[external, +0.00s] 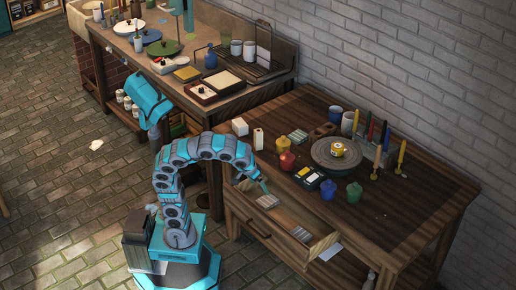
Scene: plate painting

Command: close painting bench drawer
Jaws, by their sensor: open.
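The painting bench (425,207) is a brown wooden table at the right, against the brick wall. Its drawer (268,232) is pulled out at the front, and its inside shows with light flat items (266,201) in it. My gripper (265,186) is at the left part of the drawer, near the bench's front edge. It is small in the picture, and I cannot tell whether it touches the drawer. Nothing shows held in it. My arm arches over from my base at the left of the drawer.
A longer cluttered counter (128,70) stands behind at the left. The stone floor (60,190) is mostly clear.

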